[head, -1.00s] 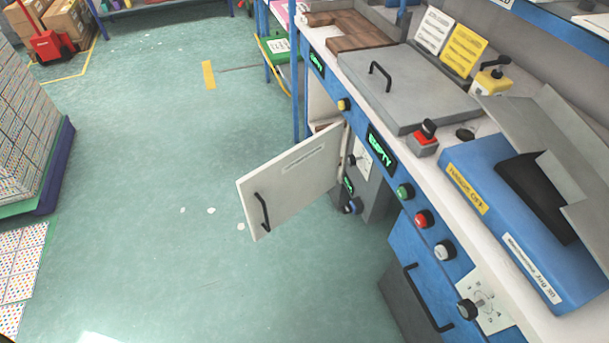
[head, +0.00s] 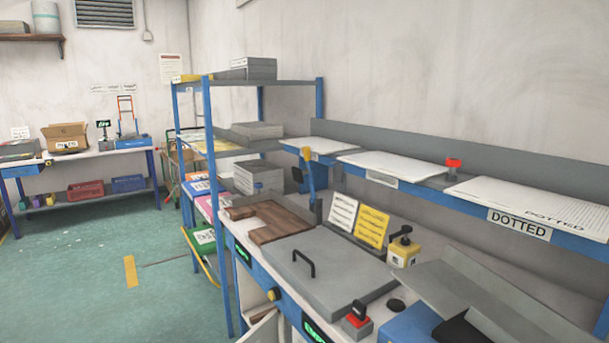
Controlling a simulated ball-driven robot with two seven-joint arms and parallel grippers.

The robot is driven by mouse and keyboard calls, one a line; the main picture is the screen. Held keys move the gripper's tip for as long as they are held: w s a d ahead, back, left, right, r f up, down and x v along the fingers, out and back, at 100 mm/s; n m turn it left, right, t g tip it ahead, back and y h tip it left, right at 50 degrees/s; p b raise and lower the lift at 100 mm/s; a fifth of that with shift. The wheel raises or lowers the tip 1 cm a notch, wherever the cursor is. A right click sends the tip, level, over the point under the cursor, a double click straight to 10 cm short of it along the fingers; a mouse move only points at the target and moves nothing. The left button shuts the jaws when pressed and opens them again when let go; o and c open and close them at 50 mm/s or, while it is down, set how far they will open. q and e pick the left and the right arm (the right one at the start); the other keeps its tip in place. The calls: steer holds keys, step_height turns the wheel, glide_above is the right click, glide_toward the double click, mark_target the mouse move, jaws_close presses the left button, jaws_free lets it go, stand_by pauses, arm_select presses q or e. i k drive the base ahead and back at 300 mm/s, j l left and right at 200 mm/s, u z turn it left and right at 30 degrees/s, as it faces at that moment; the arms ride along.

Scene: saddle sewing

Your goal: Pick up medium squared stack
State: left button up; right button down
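Neither of my grippers is in view. I cannot tell for sure which stack is the medium squared one. White flat stacks lie along the raised blue-edged shelf at right: a near one (head: 535,200) behind a "DOTTED" label, a middle one (head: 395,167) and a far one (head: 318,143). The labels of the middle and far ones are too small to read. Grey-white stacks or boxes also sit on the blue-posted rack: on its top shelf (head: 253,67), its middle shelf (head: 257,130) and lower down (head: 258,177).
Green floor (head: 90,265) is open at left. A far table holds a cardboard box (head: 65,137).

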mark_target(400, 166)
steer(key=i+l+z, duration=0.15)
steer(key=z, duration=0.3)
steer(key=i+z, duration=0.4)
steer(key=k+l, duration=0.05)
